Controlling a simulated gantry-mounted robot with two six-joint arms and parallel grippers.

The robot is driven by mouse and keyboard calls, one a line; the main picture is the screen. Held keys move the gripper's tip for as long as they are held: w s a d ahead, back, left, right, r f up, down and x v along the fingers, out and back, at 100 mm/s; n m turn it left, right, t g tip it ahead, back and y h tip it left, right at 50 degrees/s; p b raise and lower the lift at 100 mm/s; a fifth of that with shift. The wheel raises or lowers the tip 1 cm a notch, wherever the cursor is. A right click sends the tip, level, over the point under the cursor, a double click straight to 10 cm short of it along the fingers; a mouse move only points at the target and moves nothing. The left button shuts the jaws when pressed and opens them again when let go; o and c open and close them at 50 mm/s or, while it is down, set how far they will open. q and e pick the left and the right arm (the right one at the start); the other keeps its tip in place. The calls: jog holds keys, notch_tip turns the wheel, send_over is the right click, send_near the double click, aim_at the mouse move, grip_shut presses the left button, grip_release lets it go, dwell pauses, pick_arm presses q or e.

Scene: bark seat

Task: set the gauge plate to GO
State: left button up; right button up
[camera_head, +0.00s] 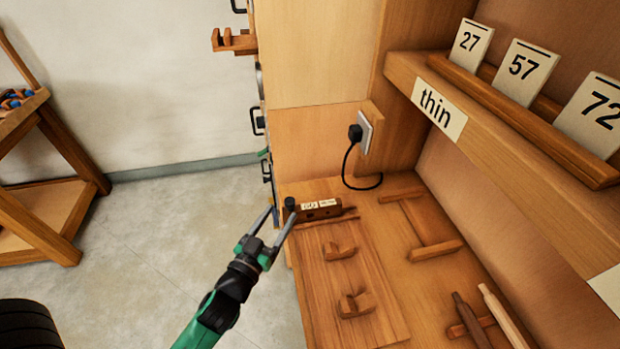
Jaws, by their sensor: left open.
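A dark brown piece (347,211) with two small white labels (319,204), apparently the gauge plate, lies at the back left of the wooden bench board. The lettering on the labels is too small to read surely. A black knob (290,203) stands at its left end. My left gripper (283,210) reaches up from the lower left and is open. Its two fingertips are close to the knob, one on each side of it in the picture; I cannot tell whether they touch it. My right gripper is not in view.
Wooden hooks (340,251) stand on the board (375,315). A black plug (355,132) and cord are behind. A shelf marked "thin" (438,107) with number cards (524,68) overhangs the right. Drawer handles (257,122) project at the left. Floor (150,240) is open left of the bench.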

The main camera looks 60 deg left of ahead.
aim_at(292, 198)
pick_arm(q)
jog(key=x, duration=0.6)
jog(key=f+x, duration=0.1)
jog(key=x, duration=0.2)
jog(key=shift+w, duration=0.15)
grip_shut()
dwell(1.3)
